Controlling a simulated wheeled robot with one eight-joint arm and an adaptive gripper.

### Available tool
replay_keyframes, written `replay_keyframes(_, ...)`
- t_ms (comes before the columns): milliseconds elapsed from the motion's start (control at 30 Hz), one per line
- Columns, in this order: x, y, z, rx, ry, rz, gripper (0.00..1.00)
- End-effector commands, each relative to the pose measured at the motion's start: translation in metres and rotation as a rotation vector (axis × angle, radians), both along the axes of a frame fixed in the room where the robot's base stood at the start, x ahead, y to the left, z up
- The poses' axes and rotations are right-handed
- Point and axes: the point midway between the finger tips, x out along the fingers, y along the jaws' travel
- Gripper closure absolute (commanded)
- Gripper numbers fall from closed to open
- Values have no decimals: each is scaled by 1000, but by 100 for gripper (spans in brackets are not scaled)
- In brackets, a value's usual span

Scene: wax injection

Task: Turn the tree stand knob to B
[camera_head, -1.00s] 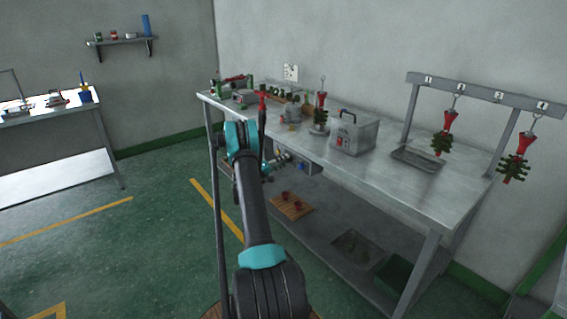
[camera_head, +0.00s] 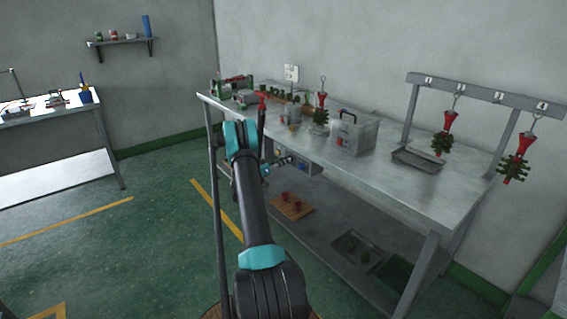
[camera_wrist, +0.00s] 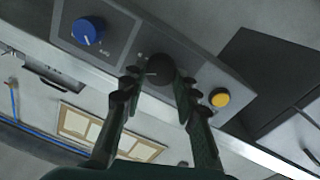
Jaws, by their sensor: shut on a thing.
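My gripper (camera_wrist: 153,88) has its two dark fingers on either side of a dark round knob (camera_wrist: 158,70) on a grey control panel, and it is shut on this knob. A thin pale pointer mark shows on the knob. The small marks around it are too blurred to read, so I cannot tell its setting. In the head view, my gripper is at the bench's front panel (camera_head: 297,160), partly hidden by my arm.
A blue knob (camera_wrist: 88,30) is left of the dark knob and a yellow button (camera_wrist: 219,97) is right of it. The metal bench (camera_head: 400,185) carries a grey box (camera_head: 355,135) and a shallow tray (camera_head: 418,160). Two wax trees hang from a numbered rail (camera_head: 485,93).

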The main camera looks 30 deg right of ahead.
Motion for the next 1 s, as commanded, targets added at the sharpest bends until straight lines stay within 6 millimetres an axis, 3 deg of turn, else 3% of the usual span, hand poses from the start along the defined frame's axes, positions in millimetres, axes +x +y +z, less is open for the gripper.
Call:
replay_keyframes(500, -1, 0, 0, 34, -402, -2, 99)
replay_keyframes(1000, -1, 0, 0, 43, -525, -2, 99)
